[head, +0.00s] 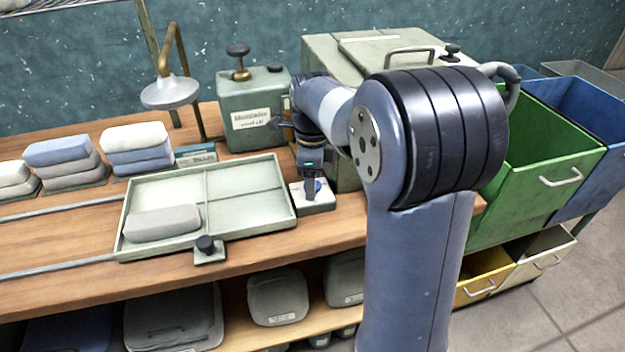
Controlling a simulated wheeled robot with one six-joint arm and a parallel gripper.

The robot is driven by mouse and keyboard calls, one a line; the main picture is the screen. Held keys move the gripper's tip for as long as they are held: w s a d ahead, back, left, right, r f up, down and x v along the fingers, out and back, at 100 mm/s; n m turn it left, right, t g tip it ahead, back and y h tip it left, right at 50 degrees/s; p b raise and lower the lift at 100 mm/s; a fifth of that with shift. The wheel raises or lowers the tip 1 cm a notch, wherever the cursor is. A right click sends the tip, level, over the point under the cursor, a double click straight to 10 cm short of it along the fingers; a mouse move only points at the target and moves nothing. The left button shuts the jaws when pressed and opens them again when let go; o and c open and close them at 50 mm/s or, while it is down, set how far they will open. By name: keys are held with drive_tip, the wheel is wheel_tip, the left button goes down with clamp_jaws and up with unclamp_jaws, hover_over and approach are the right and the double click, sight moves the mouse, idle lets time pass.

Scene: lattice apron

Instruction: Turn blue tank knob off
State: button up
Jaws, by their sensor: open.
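A small blue knob (318,186) shows on a pale square base (318,206) at the right end of the wooden bench, beside the tray. My gripper (311,190) points down right at this knob, with its fingers around or just in front of it; I cannot tell whether they touch it. The gripper is open. My wrist and fingers partly hide the knob, and its turn position cannot be read. A grey-green tank (232,140) with a label and a black top knob (238,50) stands behind, left of my wrist.
A pale divided tray (122,250) holds a folded grey cloth (162,222). A black knob on a small base (208,250) sits at its front edge. A lamp (170,92) and folded cloth stacks stand left. A large lidded box (330,48) and green bin (545,165) are right.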

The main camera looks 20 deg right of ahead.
drive_tip(key=shift+f, duration=0.2)
drive_tip(key=shift+c, duration=0.2)
drive_tip(key=c, duration=1)
drive_tip(key=shift+o, duration=0.2)
